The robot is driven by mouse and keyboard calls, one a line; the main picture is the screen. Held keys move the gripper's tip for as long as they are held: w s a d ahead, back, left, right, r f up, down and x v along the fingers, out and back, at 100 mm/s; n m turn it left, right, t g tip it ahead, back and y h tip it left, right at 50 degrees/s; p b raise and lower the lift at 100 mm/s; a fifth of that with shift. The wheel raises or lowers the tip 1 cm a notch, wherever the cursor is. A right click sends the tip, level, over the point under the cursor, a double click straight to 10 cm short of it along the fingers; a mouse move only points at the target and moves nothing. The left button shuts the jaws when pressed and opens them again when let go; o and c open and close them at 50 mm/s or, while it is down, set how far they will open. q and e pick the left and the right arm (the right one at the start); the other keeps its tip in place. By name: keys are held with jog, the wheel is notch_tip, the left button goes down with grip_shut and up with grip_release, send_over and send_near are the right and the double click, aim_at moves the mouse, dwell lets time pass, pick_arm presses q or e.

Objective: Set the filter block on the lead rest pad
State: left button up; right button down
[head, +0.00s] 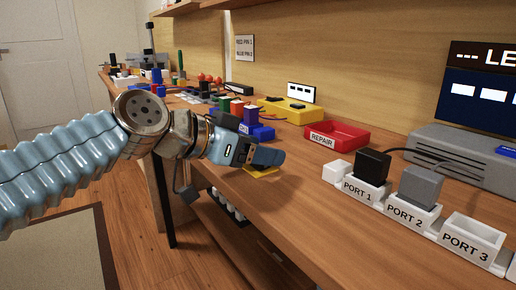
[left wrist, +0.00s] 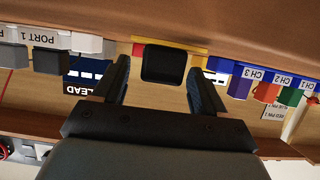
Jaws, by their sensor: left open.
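A dark block, seemingly the filter block (left wrist: 165,65), is between the spread fingers of my left gripper (left wrist: 160,72) in the left wrist view, with visible gaps on both sides. The yellow pad, seemingly the lead rest pad (left wrist: 199,52), shows at the block's lower end in that upside-down view. I cannot tell for sure that the block rests on it. In the head view my left gripper (head: 266,158) is low over the yellow pad (head: 262,173) near the table's front edge and hides the block. My right gripper is not in view.
The red REPAIR tray (head: 336,135) is behind and right of the gripper. The PORT 1 socket holds a black block (head: 373,165); PORT 2 holds a grey one (head: 420,184); PORT 3 (head: 472,238) looks empty. Coloured channel blocks (head: 246,113) stand behind. Bare table lies right of the pad.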

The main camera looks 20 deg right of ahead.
pick_arm(q)
jog(key=v, duration=1.2)
jog(key=shift+f, duration=0.1)
